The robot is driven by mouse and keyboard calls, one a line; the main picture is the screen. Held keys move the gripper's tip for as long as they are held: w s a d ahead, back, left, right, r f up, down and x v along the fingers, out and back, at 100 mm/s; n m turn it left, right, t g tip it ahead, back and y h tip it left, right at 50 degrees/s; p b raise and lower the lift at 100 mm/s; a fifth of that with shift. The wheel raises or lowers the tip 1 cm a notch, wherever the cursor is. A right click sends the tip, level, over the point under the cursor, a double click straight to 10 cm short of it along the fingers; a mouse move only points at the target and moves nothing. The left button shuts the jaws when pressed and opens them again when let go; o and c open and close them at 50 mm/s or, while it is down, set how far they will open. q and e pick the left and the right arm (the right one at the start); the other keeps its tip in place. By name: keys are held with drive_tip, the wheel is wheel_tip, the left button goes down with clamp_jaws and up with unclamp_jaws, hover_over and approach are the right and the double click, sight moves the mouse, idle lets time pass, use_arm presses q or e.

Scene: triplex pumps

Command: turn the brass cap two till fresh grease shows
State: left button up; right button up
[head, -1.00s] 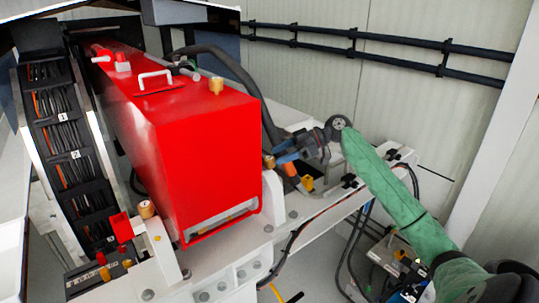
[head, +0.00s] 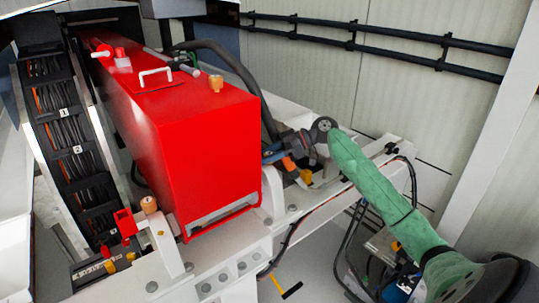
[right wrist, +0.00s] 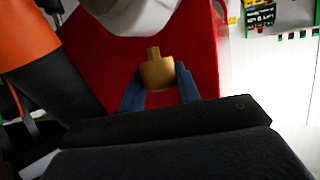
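The red pump housing (head: 195,150) fills the middle of the head view. One brass cap (head: 215,83) stands on its top, and another (head: 149,204) sits on a white bracket at its front left. No number shows on either. My right gripper (head: 270,156) is at the housing's right side, low and near its edge. In the right wrist view a brass cap with a narrow stem (right wrist: 157,72) sits between the tips of my two blue fingers (right wrist: 160,78), red surface behind. Whether they grip it or only surround it is unclear. No grease shows. My left gripper is out of view.
A cable tray (head: 75,140) runs along the left. A thick black hose (head: 240,75) arches beside the housing, close to my right gripper. A white beam (head: 330,190) lies under my right arm. A black railing (head: 370,40) lines the back wall.

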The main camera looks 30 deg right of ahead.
drive_tip(key=shift+f+m+t+h+b, duration=0.2)
drive_tip(key=shift+m+t+h+b, duration=0.2)
drive_tip(key=shift+m+t+b, duration=0.45)
drive_tip(key=shift+r+m+t+h+b, duration=0.1)
drive_tip(key=shift+m+t+h+b, duration=0.8)
drive_tip(key=shift+m+t+b, duration=0.2)
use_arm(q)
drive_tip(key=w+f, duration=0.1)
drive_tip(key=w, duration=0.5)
use_arm(e)
drive_tip(key=shift+r+m+t+h, duration=0.15)
drive_tip(key=shift+m+t+h, duration=0.45)
drive_tip(key=shift+m+t, duration=0.15)
drive_tip(key=shift+m+h, duration=0.4)
drive_tip(key=shift+a+r+m+t+h+p, duration=0.1)
drive_tip(key=shift+r+m+t+h+p, duration=0.05)
drive_tip(key=shift+m+t+h+p, duration=0.95)
drive_tip(key=shift+m+h, duration=0.7)
drive_tip(key=m+h+p, duration=0.1)
drive_tip(key=m+h, duration=0.1)
drive_tip(key=shift+t+h, duration=0.3)
drive_tip(key=shift+m+h, duration=0.3)
drive_tip(key=shift+h, duration=0.3)
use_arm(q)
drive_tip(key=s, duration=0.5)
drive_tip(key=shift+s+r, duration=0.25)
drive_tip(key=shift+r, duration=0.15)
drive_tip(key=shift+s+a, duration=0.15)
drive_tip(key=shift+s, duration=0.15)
